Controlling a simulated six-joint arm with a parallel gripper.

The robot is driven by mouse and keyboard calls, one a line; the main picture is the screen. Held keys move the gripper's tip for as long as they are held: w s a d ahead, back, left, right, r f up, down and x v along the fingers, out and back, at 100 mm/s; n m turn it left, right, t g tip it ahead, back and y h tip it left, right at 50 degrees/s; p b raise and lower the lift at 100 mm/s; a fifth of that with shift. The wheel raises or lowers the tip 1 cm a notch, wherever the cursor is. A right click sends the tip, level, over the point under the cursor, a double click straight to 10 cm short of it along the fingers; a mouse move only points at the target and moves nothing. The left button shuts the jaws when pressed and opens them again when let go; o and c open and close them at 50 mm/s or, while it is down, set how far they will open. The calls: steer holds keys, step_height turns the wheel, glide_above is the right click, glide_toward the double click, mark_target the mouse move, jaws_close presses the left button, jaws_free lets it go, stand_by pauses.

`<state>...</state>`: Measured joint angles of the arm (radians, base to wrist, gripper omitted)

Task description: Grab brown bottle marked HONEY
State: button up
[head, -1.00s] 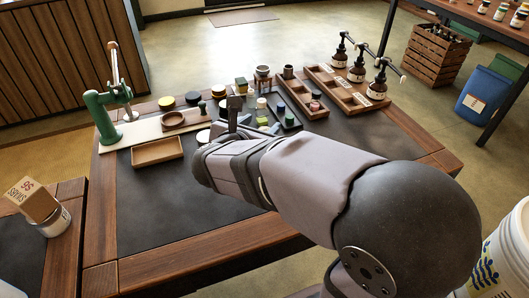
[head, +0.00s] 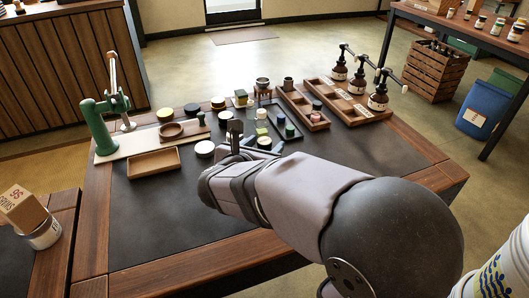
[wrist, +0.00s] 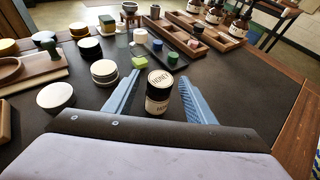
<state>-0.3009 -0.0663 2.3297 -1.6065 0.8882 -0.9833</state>
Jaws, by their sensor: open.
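The HONEY container (wrist: 158,92) is a short dark brown jar with a cream lid and a cream label, both with dark lettering. It stands upright on the dark table mat in the wrist view. My gripper (wrist: 160,75) is open, with one blue finger on each side of the jar and visible gaps between. The jar is not held. In the head view my gripper (head: 238,133) is over the middle of the table, largely covered by my own arm. I cannot clearly pick out the HONEY jar in that view.
Wooden trays (head: 300,108) and pump bottles (head: 378,98) are at the back right. A green press (head: 100,125) is at the left. The mat right of the jar is clear.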

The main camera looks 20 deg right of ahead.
mark_target(269, 142)
steer(key=x, duration=0.1)
steer(key=b+x, duration=0.1)
steer(key=x, duration=0.1)
steer(key=shift+w+f, duration=0.1)
steer(key=shift+f, duration=0.25)
steer(key=shift+w+d+f, duration=0.15)
steer(key=shift+w+d, duration=0.2)
steer(key=shift+w, duration=0.05)
steer(key=shift+c, duration=0.3)
steer(key=c, duration=1.1)
